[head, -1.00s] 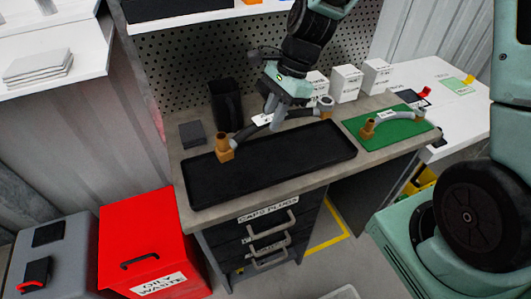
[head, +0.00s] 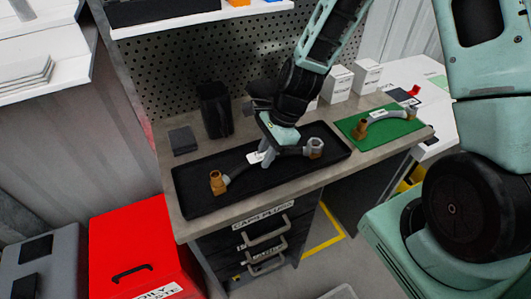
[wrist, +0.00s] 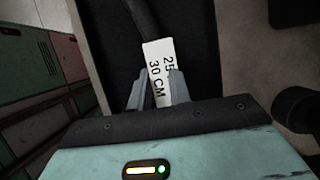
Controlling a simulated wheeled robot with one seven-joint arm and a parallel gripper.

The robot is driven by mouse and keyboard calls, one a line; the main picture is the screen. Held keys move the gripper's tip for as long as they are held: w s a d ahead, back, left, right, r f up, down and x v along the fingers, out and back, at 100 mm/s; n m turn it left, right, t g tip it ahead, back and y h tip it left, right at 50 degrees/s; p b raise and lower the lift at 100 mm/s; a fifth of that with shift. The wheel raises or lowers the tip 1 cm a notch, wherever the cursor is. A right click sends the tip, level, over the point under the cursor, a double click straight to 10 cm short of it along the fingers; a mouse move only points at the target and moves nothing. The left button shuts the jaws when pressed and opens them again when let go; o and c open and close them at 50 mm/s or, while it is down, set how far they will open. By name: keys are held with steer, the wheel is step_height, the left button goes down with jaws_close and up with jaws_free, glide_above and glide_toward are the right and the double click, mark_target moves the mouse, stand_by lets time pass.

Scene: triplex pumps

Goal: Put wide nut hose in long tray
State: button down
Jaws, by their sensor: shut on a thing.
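My gripper (head: 267,157) points down over the tray and is shut around the middle of the hose. In the wrist view, the fingers (wrist: 157,88) flank the label (wrist: 159,72), which reads 25 and 30 CM.
A second hose (head: 385,115) with a brass end lies on a green mat (head: 352,124) to the right. A black bin (head: 215,110) and a dark block (head: 182,140) stand behind the tray. White boxes (head: 366,76) stand at the back, before the pegboard.

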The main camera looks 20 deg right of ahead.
steer(key=shift+f, duration=0.15)
steer(key=c, duration=1.3)
jaws_free()
steer(key=v, duration=1.1)
steer(key=s+a+r+n+h, duration=0.1)
steer(key=s+a+r+n, duration=0.1)
steer(key=s+n, duration=0.4)
steer(key=s+a+r+n+h, duration=0.1)
steer(key=s+a+r+n, duration=0.2)
steer(key=n, duration=0.8)
steer(key=s+a+r+n+h, duration=0.2)
steer(key=s+a+n, duration=0.3)
steer(key=s+n, duration=0.3)
steer(key=shift+s+a+r+n, duration=0.3)
steer(key=shift+s+n, duration=0.1)
steer(key=shift+s, duration=0.7)
